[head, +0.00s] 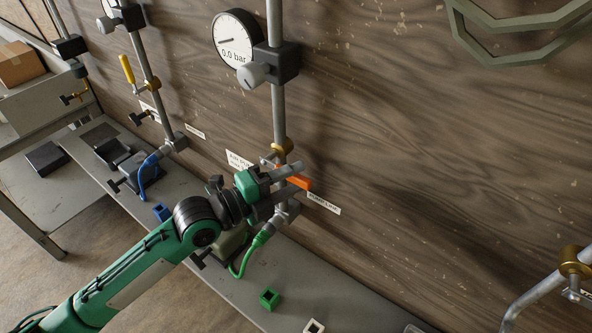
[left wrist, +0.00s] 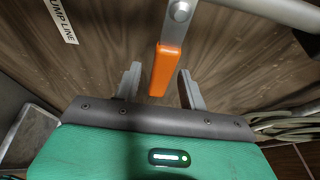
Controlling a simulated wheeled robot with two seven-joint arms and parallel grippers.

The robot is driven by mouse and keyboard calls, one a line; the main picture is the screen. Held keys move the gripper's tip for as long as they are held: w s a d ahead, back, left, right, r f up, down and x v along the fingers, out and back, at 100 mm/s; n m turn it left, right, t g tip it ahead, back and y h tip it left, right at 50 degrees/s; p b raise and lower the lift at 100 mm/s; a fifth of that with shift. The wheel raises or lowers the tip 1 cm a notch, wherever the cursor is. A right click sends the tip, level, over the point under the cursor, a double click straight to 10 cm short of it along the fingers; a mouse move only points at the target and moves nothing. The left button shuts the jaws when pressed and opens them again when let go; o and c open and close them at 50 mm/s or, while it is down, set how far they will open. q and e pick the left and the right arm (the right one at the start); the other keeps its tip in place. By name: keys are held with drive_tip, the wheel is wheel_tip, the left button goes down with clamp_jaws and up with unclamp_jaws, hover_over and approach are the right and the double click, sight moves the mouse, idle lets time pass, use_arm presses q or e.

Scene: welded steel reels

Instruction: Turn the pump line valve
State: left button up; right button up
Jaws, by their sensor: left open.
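The pump line valve has an orange lever handle (head: 297,179) low on the grey vertical pipe (head: 278,110), beside the "PUMP LINE" label (head: 323,203). In the left wrist view the orange handle (left wrist: 166,70) hangs from a grey metal lever with a bolt. My left gripper (head: 290,176) is at the valve, partly hiding it. In the left wrist view its two fingers (left wrist: 160,80) are open, one on each side of the handle, with visible gaps. The label also shows there (left wrist: 60,20). My right gripper is in neither view.
A gauge (head: 236,40) above reads 0.0 bar, with a grey knob (head: 252,74) beside it. A green hose (head: 246,256) runs below the valve. A green block (head: 269,299) and a white block (head: 314,326) lie on the shelf. A bent pipe (head: 535,293) stands at right.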

use_arm(q)
drive_tip(key=shift+w+d, duration=0.3)
drive_tip(key=shift+d, duration=0.2)
drive_tip(key=shift+c, duration=0.4)
